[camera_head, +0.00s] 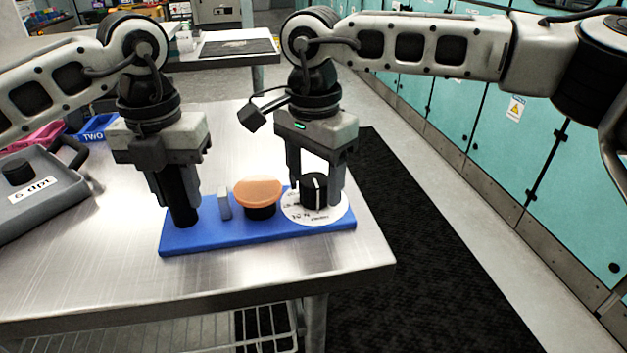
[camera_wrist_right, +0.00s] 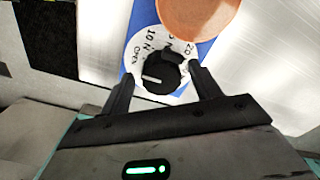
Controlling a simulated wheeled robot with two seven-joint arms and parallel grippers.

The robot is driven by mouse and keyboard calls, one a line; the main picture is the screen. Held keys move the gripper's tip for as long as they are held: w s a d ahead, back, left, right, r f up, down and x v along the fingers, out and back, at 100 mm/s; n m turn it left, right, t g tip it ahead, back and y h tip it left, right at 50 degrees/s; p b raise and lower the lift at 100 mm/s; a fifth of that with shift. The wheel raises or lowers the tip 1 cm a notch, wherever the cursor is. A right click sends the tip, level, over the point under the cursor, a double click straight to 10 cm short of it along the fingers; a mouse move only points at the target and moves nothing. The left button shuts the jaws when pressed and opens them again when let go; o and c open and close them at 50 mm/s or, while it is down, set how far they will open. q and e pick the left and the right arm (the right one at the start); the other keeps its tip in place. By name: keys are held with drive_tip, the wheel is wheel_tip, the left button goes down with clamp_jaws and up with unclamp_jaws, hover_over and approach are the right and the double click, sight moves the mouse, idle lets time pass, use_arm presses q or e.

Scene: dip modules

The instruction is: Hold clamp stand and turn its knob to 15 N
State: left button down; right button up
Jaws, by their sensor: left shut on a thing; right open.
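The clamp stand has a blue base (camera_head: 260,238) lying flat on the steel table. A black post (camera_head: 183,212) rises at its left end, and my left gripper (camera_head: 178,192) is shut on it. At the right end a white dial disc (camera_head: 332,215) carries a black knob (camera_head: 314,188) with a white pointer line. My right gripper (camera_head: 315,200) is open, its fingers on either side of the knob. In the right wrist view the knob (camera_wrist_right: 161,76) sits between the fingertips; contact is unclear. "OPEN", "10 N" and a "20" label show there; the 15 N mark is not readable.
An orange-topped black piece (camera_head: 257,191) and a small grey block (camera_head: 224,204) stand on the base between my grippers. A grey case labelled "6 dpt" (camera_head: 30,200) and a blue "TWO" tray (camera_head: 95,128) are at left. The table's front is clear.

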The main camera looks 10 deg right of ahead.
drive_tip(key=shift+f, duration=0.65)
drive_tip(key=c, duration=1)
